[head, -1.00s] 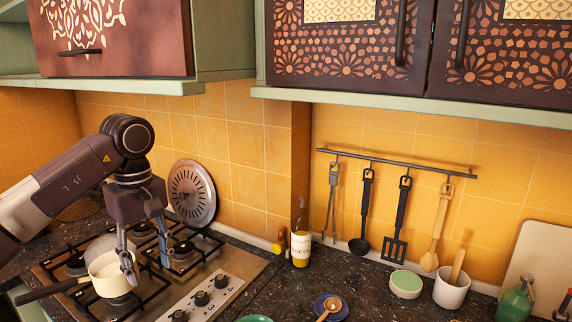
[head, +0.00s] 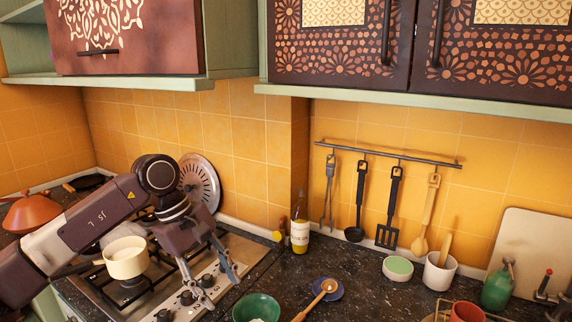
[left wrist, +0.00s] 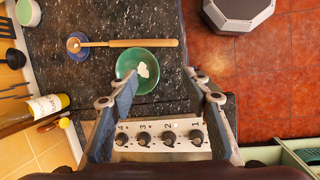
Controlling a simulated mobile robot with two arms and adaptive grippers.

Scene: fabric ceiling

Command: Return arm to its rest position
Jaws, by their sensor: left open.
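My left arm comes in from the left, reaching over the stove. My left gripper (head: 222,292) is open and empty, its fingers pointing down over the stove's front right by the knobs. In the left wrist view, the two fingers (left wrist: 160,78) stand wide apart with nothing between them. A cream pot (head: 126,258) stands on the stove (head: 92,284), left of the gripper and apart from it. My right arm is not in view.
A green bowl (head: 256,308) with something white in it stands on the counter close to the gripper. A wooden spoon (head: 316,299) rests on a blue saucer (head: 336,292). A labelled bottle (head: 300,236) stands near the wall. Cabinets (head: 340,45) hang above.

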